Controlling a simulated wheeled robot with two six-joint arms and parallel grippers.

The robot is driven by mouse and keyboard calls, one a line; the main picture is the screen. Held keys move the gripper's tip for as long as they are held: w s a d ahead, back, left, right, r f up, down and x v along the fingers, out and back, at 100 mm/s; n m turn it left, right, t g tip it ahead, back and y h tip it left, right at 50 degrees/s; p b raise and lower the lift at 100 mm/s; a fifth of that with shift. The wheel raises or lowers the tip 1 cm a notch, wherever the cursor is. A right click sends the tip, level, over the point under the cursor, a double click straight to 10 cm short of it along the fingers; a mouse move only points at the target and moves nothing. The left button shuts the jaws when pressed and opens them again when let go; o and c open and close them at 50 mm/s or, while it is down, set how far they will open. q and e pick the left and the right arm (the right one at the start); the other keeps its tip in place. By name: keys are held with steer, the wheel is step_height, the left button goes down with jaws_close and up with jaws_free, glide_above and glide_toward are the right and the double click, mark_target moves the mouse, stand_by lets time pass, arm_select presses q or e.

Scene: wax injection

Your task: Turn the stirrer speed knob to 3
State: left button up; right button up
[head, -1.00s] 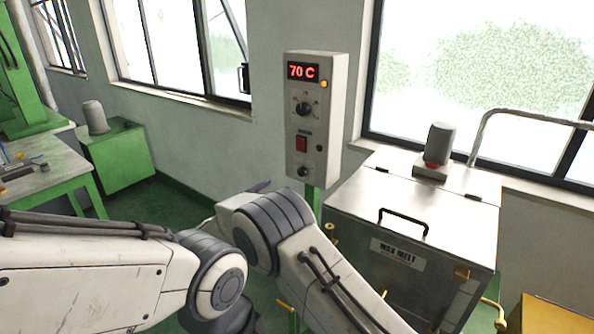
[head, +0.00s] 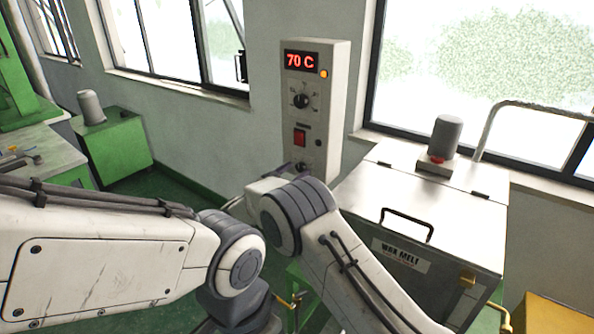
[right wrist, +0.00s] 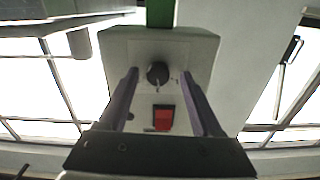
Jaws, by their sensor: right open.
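The grey control box (head: 338,95) stands on a green post and its display reads 70 C. Its upper dial knob (head: 300,101) is above a red switch (head: 300,138), and a smaller dark knob (head: 303,168) is low on the face. In the right wrist view the box appears upside down, with the lower knob (right wrist: 157,73) beyond the red switch (right wrist: 164,118). My right gripper (right wrist: 159,77) is open, its two fingers on either side of that knob with gaps visible. Whether the tips reach its depth is unclear. Scale numbers are unreadable. My left gripper is not in view.
The metal wax melt tank (head: 420,205) with a black lid handle (head: 407,224) stands right of the box. Windows line the wall behind. A green cabinet (head: 120,148) stands at left.

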steer(key=shift+d, duration=0.1)
steer(key=shift+d, duration=0.1)
steer(key=c, duration=0.4)
jaws_close()
steer(key=shift+f+m+b, duration=0.15)
steer(key=shift+m+b, duration=0.15)
steer(key=shift+b, duration=0.25)
steer(key=m+b, duration=1)
steer(key=b, duration=0.4)
steer(key=shift+f, duration=0.2)
steer(key=shift+r+m+b, duration=0.2)
steer(key=shift+m+b, duration=0.95)
steer(key=shift+m, duration=0.15)
